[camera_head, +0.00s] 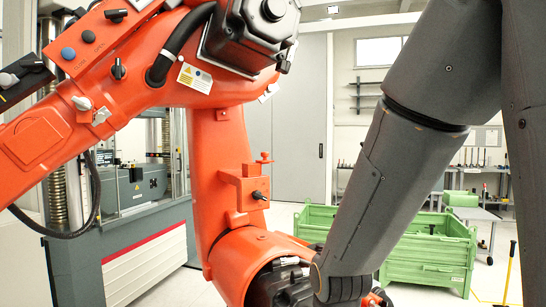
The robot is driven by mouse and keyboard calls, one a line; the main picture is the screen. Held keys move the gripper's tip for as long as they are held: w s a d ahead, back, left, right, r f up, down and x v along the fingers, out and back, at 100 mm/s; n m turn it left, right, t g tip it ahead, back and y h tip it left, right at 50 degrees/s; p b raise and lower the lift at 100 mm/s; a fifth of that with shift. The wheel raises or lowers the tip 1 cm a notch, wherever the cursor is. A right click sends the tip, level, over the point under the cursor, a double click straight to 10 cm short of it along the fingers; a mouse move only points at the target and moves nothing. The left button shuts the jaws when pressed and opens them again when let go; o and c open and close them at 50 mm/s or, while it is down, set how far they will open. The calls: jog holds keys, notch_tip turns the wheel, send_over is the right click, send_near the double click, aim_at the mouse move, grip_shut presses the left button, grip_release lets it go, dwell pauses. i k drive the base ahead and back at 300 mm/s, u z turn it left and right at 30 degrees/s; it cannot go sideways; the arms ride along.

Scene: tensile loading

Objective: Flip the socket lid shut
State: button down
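I cannot pick out a socket lid for certain. The large orange arm-like structure (228,150) fills the left and middle of the view and carries a panel with round knobs and buttons (88,36). Small metal fittings (82,104) sit on its lower edge, and a black socket-like part (20,78) shows at the far left. Dark parts crowd its lower end at the bottom edge. A grey jointed arm, which looks like mine, comes down at the right, and its lower end reaches these dark parts. My gripper's fingers are not visible.
Green crates (430,250) stand on the floor behind the grey arm. A testing machine with a grey base (75,265) stands at the left. A yellow pole (509,270) shows at the lower right. Shelves and a workbench are at the back right.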

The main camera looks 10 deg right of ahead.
aim_at(264, 155)
jog(key=u, duration=1.35)
jog(key=i, duration=0.75)
jog(key=z, duration=1.75)
